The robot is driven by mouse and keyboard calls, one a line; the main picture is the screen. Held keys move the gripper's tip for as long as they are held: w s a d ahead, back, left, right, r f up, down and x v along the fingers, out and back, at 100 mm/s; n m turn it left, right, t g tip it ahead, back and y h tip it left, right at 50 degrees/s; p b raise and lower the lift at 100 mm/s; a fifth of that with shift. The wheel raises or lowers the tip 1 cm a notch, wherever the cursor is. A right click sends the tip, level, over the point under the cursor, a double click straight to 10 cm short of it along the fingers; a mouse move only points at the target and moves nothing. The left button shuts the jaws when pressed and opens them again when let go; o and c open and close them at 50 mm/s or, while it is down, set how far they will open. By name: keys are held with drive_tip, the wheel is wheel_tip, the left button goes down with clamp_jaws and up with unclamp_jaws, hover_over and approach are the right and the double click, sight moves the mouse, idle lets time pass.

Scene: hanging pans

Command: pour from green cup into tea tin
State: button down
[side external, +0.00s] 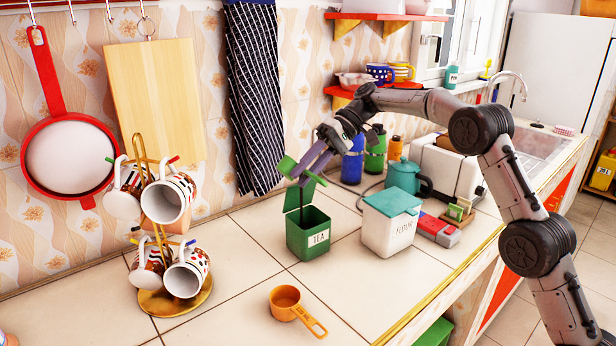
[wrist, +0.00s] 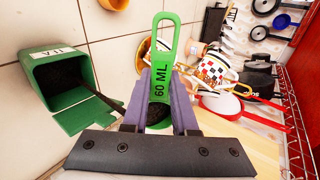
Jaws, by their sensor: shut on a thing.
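The green cup is a measuring scoop marked 60 ML (wrist: 160,72), with a long looped handle. My gripper (side external: 308,163) is shut on it, and it also shows in the wrist view (wrist: 160,103) with its purple fingers at the cup. The green cup (side external: 287,165) is above the tea tin (side external: 309,238) and looks tilted. A dark streak (wrist: 103,98) runs from near the cup into the tin's mouth. The tin, labelled TEA, stands upright with its lid open and dark contents inside; it also shows at left in the wrist view (wrist: 47,82). The cup's inside is mostly hidden.
A white FLOUR tin (side external: 391,225) with a teal lid stands right of the tea tin. An orange measuring cup (side external: 286,300) lies in front. A mug rack (side external: 160,240) stands at left. A teal kettle (side external: 403,176) and bottles are behind. Counter between rack and tin is clear.

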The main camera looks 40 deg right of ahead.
drive_tip(key=shift+d+r+y, duration=0.1)
drive_tip(key=shift+d+y, duration=0.05)
drive_tip(key=shift+y, duration=0.55)
drive_tip(key=shift+r+y, duration=0.1)
drive_tip(key=shift+y, duration=0.4)
drive_tip(key=shift+d+y, duration=0.2)
drive_tip(key=shift+y, duration=0.3)
drive_tip(key=shift+d+r+t+y, duration=0.2)
drive_tip(key=shift+d+y, duration=0.3)
drive_tip(key=shift+y, duration=0.85)
drive_tip(key=shift+d+r+t+y, duration=0.1)
drive_tip(key=shift+d+r+y, duration=0.3)
drive_tip(key=shift+y, duration=1)
drive_tip(key=shift+d+r+t+y, duration=0.15)
drive_tip(key=shift+d+y, duration=0.45)
drive_tip(key=shift+y, duration=0.75)
drive_tip(key=shift+s+r, duration=0.1)
drive_tip(key=shift+s, duration=0.05)
